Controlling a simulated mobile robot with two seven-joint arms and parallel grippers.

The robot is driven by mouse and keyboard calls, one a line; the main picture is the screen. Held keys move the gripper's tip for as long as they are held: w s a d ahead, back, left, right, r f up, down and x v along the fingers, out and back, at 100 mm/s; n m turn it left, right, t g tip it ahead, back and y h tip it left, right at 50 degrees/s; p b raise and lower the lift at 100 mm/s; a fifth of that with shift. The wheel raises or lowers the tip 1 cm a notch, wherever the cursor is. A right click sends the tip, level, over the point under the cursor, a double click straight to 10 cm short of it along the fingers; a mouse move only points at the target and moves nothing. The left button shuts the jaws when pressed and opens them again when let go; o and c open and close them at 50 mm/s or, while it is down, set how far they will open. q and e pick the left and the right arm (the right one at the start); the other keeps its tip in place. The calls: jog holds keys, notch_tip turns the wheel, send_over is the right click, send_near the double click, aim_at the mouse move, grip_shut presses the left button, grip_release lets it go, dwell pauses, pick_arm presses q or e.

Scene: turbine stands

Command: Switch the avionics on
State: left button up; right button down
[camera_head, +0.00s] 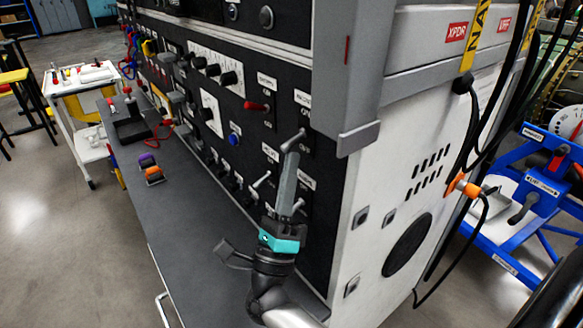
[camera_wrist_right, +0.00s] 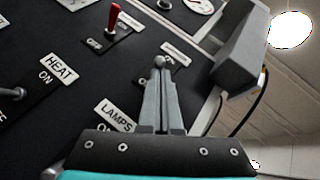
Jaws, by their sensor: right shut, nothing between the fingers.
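The black switch panel (camera_head: 225,115) carries several toggle switches with white labels. My right gripper (camera_head: 290,152) reaches up along the panel near its right edge, fingers shut and empty. A grey, ball-ended toggle (camera_head: 301,134) is right at its fingertips; it also shows in the right wrist view (camera_wrist_right: 159,61), just beyond the fingertips (camera_wrist_right: 158,82). I cannot tell whether they touch. The label beside this toggle (camera_wrist_right: 176,53) is too blurred to read, so I cannot confirm it is the avionics switch. My left gripper is not in view.
A red switch (camera_head: 255,106) and a HEAT switch (camera_wrist_right: 12,94) are nearby on the panel. A grey cabinet edge (camera_head: 352,75) juts out right of the fingertips. The grey bench top (camera_head: 175,215) runs below. A blue stand (camera_head: 530,205) is at right.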

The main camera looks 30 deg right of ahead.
jog(key=m+g, duration=0.1)
jog(key=a+r+m+g+p, duration=0.1)
jog(key=m+g, duration=0.1)
jog(key=shift+r, duration=0.2)
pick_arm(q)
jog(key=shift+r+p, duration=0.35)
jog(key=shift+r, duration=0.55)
pick_arm(e)
jog(key=shift+a+r+m+g, duration=0.3)
jog(key=shift+a+r+g, duration=0.1)
jog(key=shift+r, duration=0.3)
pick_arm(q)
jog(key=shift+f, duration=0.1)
pick_arm(e)
jog(key=shift+f, duration=0.1)
